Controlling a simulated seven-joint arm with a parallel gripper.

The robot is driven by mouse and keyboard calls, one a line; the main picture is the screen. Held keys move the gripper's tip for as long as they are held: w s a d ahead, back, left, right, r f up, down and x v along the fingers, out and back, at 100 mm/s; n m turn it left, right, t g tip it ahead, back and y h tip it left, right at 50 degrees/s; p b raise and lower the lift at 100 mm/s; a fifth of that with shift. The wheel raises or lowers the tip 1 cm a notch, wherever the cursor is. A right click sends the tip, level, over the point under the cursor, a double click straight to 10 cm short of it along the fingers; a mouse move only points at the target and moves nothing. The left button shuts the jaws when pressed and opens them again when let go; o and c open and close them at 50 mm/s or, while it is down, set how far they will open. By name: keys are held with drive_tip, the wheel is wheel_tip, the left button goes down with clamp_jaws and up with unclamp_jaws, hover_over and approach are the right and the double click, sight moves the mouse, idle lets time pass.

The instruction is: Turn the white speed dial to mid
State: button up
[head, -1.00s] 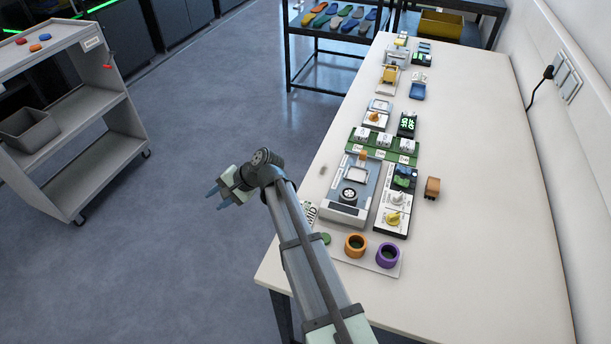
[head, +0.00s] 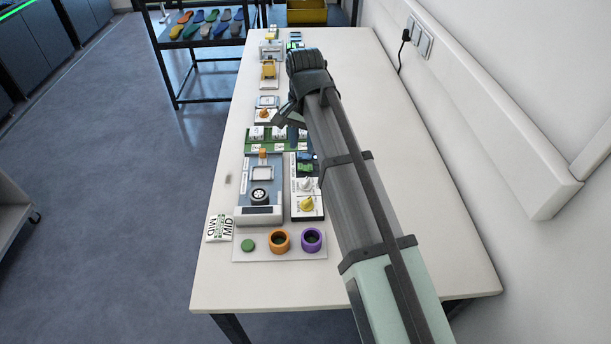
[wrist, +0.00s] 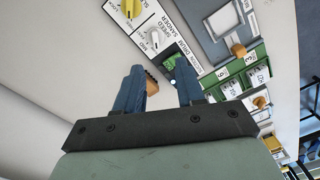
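The white speed dial (head: 306,184) sits on a black-and-white drum sander panel (head: 294,212), just behind a yellow knob (head: 306,204). In the wrist view the white dial (wrist: 156,40) is beyond my fingertips, next to printed speed labels. Which label its pointer meets is too small to tell. My gripper (wrist: 159,66) is open and empty, with the dial ahead of the gap between its two blue fingers. In the head view my gripper (head: 286,124) is above the table, farther back than the dial and largely hidden by my arm.
Orange (head: 279,241) and purple (head: 311,239) rings lie in front. A green board (head: 262,145) is behind. A brown block (wrist: 151,84) shows partly behind a finger. A MID card (head: 219,228) lies at the left edge.

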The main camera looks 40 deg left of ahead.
sight(306, 179)
drive_tip(key=shift+m, duration=0.3)
drive_tip(key=f, duration=1.3)
drive_tip(key=shift+w+d, duration=0.2)
drive_tip(key=shift+w, duration=0.2)
drive_tip(key=shift+c, duration=0.4)
clamp_jaws()
